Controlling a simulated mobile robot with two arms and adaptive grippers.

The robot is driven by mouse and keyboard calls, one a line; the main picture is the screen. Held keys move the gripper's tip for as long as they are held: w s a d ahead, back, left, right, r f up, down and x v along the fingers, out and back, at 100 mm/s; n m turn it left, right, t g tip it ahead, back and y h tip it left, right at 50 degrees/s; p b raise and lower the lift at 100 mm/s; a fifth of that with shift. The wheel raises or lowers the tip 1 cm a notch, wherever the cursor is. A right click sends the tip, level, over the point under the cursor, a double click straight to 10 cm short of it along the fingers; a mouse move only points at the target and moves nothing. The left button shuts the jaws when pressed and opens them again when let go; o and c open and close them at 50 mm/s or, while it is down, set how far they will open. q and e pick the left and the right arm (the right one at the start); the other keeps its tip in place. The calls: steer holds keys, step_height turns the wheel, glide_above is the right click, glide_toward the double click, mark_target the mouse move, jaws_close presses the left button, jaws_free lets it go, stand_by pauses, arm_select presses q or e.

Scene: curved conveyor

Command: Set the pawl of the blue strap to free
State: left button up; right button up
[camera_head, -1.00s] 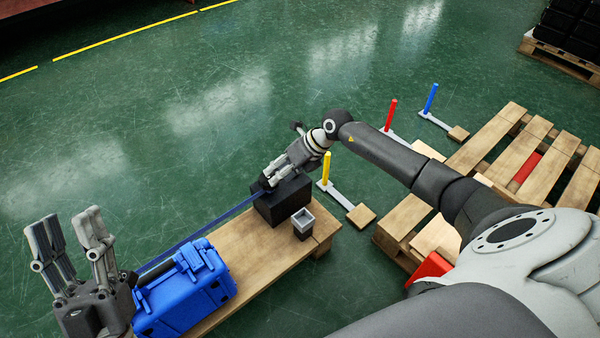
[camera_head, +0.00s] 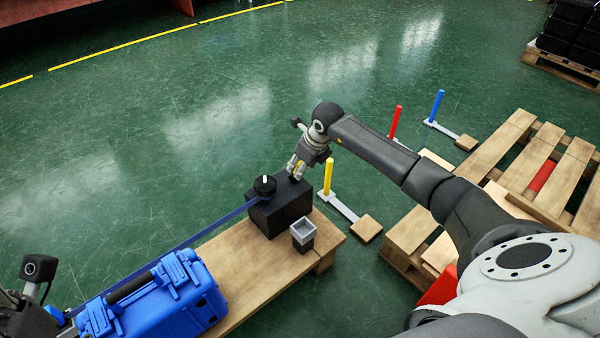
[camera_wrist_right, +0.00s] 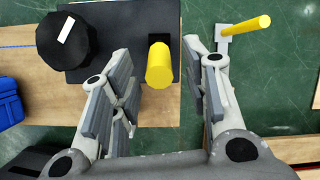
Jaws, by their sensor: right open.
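The blue strap (camera_head: 205,230) runs from behind the blue case to a black knob with a white mark (camera_head: 265,185) on a black block (camera_head: 281,212). The knob also shows in the wrist view (camera_wrist_right: 67,42). A yellow upright peg (camera_wrist_right: 160,66), perhaps the pawl lever, stands on the block to the right of the knob. My right gripper (camera_head: 296,172) is over the block's right end. Its open fingers (camera_wrist_right: 165,90) lie on either side of the peg, apparently apart from it. Part of my left arm shows at the lower left; its fingers are not visible.
The blue case (camera_head: 155,298) and a small grey-topped cup (camera_head: 303,235) are on the wooden bench (camera_head: 250,268). Yellow (camera_head: 327,178), red (camera_head: 394,122) and blue (camera_head: 437,105) posts stand on the floor. A pallet (camera_head: 490,160) is at right.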

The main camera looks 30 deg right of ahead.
steer(key=shift+b+x, duration=0.4)
steer(key=shift+x, duration=0.85)
jaws_close()
